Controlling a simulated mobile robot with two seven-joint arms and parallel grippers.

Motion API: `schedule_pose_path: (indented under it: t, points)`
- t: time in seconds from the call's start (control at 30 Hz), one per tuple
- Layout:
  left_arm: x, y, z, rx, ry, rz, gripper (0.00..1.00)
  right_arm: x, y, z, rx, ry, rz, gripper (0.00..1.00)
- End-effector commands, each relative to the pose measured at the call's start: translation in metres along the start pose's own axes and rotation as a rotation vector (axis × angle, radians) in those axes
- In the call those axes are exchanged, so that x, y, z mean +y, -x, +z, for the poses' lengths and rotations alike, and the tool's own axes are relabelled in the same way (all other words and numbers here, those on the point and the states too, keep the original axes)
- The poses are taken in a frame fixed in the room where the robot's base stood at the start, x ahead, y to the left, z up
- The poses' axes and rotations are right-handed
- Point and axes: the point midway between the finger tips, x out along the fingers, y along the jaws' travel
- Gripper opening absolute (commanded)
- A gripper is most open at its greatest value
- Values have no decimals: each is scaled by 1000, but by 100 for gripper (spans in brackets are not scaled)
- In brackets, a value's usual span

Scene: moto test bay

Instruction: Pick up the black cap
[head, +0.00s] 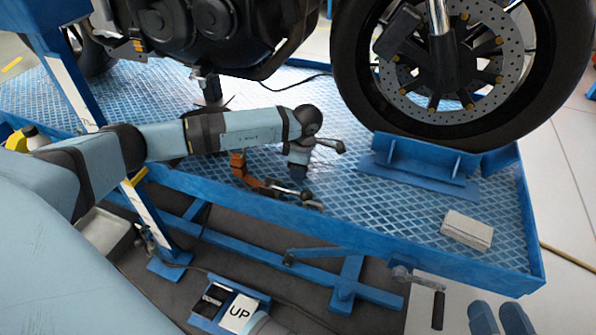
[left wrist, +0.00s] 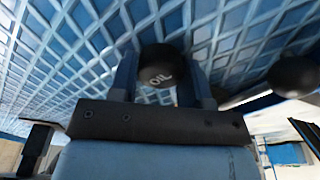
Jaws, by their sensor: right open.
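The black cap (left wrist: 160,66) carries the white letters OIL and shows in the left wrist view, at the fingertips of my left gripper (left wrist: 163,80). One blue finger is on each side of it, with little or no gap showing. I cannot tell whether the fingers press on it. In the head view my left gripper (head: 298,174) points down just above the blue platform, and I cannot make out the cap there. My right gripper (head: 499,320) shows only its two blue fingers at the bottom right edge, apart and empty, far from the cap.
The blue lift platform (head: 400,215) has a raised rim. An orange and dark jointed part (head: 262,186) is close to my left gripper. A motorcycle wheel (head: 350,70) and blue chock (head: 420,165) stand behind. A pale block (head: 467,229) lies at the right.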

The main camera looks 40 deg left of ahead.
Motion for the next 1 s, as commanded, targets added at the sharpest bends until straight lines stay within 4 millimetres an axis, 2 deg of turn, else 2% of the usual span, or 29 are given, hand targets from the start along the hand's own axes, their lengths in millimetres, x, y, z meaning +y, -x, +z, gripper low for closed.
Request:
schedule_pose_path:
  t: [0.03,0.07,0.1,0.37,0.57,0.73,1.0]
  points:
    - [0,0,0,0,0,0,30,0,0,0,0,0,0,43]
    - [0,0,0,0,0,0,23,0,0,0,0,0,0,43]
    - [0,0,0,0,0,0,22,0,0,0,0,0,0,43]
    - [0,1,0,0,0,0,22,0,0,-1,0,-1,0,43]
    - [1,15,-2,-1,1,2,22,-2,1,-5,-4,-14,-2,43]
    - [1,48,-6,-1,0,3,22,-7,4,-8,-18,-66,3,43]
    - [1,128,-15,-2,0,4,22,-10,8,-50,124,-60,23,43]
